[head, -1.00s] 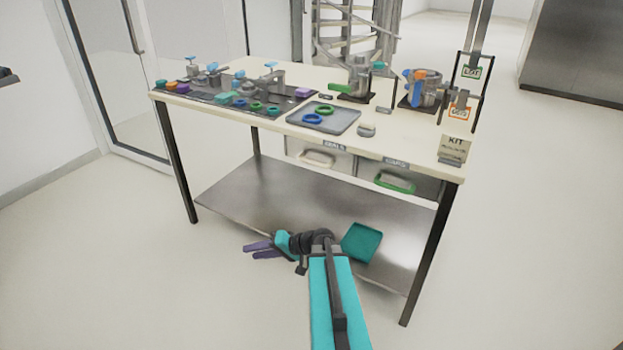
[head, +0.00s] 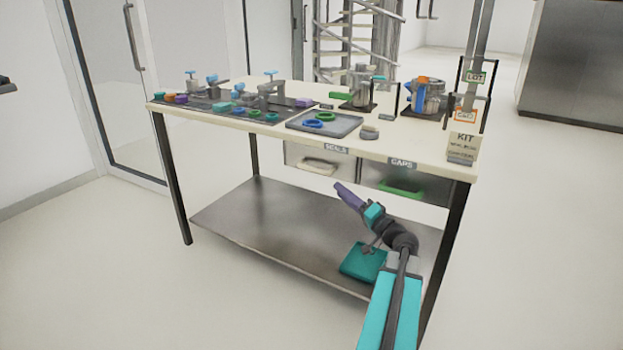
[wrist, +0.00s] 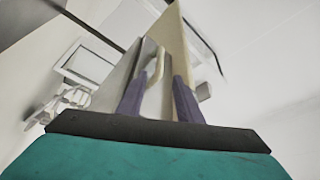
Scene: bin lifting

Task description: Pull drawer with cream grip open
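The drawer labelled SEALS (head: 296,158) is under the tabletop, left of the CAPS drawer, and looks shut. Its cream grip (head: 318,168) is a pale loop on the front. My gripper (head: 347,194) is just below and right of this grip in the head view, its purple fingers pointing up toward the drawers. In the wrist view the two purple fingers (wrist: 160,98) stand apart, and the cream grip (wrist: 156,68) appears between their tips. It looks a little beyond them; I cannot tell whether they touch. The gripper is open and empty.
The CAPS drawer with a green grip (head: 402,188) is close on the right. A teal bin (head: 362,262) sits on the steel lower shelf (head: 270,225). The tabletop (head: 250,125) above carries a tray, fixtures and rings. A dark table leg (head: 452,240) stands right of my arm.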

